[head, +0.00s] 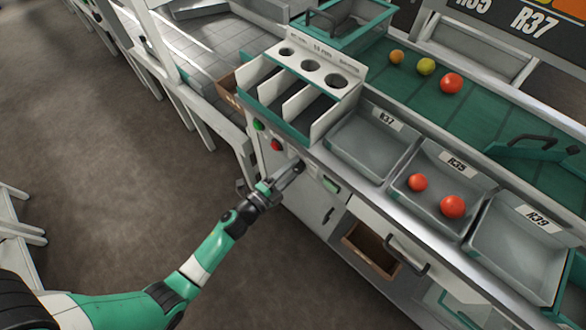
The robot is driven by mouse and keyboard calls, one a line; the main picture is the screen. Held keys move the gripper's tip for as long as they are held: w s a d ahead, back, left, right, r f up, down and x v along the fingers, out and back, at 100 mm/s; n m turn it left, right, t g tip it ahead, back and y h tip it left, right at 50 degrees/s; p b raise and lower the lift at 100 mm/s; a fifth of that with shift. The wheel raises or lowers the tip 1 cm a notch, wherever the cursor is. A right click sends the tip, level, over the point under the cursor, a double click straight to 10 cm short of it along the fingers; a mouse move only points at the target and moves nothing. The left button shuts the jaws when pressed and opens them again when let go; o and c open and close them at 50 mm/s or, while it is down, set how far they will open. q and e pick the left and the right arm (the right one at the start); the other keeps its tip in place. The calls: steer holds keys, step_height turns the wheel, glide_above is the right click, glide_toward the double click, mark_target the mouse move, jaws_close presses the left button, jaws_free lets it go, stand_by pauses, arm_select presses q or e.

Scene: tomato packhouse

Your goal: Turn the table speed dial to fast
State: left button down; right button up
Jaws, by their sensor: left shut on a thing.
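My left gripper (292,172) reaches in from the lower left to the front panel of the sorting table (306,183). It is shut at the panel, just right of and below the red button. The speed dial is hidden behind the fingers, so its setting cannot be read; the gripper's place on the panel fits it being held. My right gripper is out of view.
A green button (258,125) and a red button (277,145) sit left of the gripper. Grey trays, the R35 tray (404,205) holding two red tomatoes, line the top.

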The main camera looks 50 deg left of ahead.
arm_select(q)
steer(key=shift+m, duration=0.9)
steer(key=shift+c, duration=1.5)
jaws_free()
steer(key=s+p, duration=0.2)
steer(key=s, duration=0.9)
steer(key=shift+s+d, duration=0.35)
steer(key=shift+d, duration=0.1)
